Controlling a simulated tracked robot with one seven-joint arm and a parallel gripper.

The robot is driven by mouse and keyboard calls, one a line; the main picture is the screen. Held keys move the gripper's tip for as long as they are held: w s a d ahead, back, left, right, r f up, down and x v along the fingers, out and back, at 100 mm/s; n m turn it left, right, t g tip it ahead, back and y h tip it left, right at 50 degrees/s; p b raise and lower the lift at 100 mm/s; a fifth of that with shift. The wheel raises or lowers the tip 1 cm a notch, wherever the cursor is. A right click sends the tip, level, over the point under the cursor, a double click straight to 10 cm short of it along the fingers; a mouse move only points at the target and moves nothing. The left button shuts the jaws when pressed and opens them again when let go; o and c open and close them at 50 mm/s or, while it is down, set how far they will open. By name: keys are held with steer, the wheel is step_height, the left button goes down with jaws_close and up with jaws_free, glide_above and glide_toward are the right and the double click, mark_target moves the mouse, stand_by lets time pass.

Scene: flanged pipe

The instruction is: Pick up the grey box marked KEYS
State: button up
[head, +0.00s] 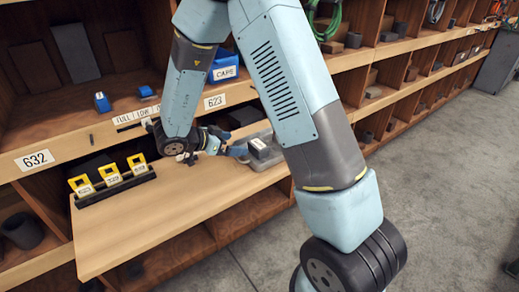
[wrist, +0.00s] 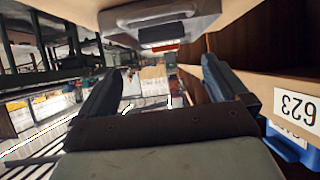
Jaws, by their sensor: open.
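A small grey box with a pale label (head: 263,151) stands in a shallow grey tray (head: 281,155) on the pull-out wooden board. Its lettering is too small to read. In the wrist view, which is upside down, the box (wrist: 160,35) shows at the top centre, beyond the fingertips. My gripper (head: 238,141) is open and empty, just left of the box in the head view. Its two dark blue fingers (wrist: 163,66) are spread wide in the wrist view and appear apart from the box. My arm hides part of the board's right side.
Yellow-framed tags (head: 110,174) stand in a black rack on the board's left. Blue bins, one marked CAPS (head: 224,68), sit on the shelf above. The shelf edge (head: 215,101) with label 623 runs close behind my gripper. The board's front middle (head: 165,215) is clear.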

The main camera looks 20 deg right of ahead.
mark_target(256, 144)
steer(key=x, duration=0.7)
steer(key=shift+w+d+f, duration=0.15)
steer(key=shift+d, duration=0.15)
steer(key=shift+w+x, duration=0.1)
steer(key=shift+x, duration=1.2)
steer(key=shift+w+x, duration=0.15)
steer(key=shift+x, duration=1.15)
steer(key=c, duration=1)
steer(key=shift+a, duration=0.1)
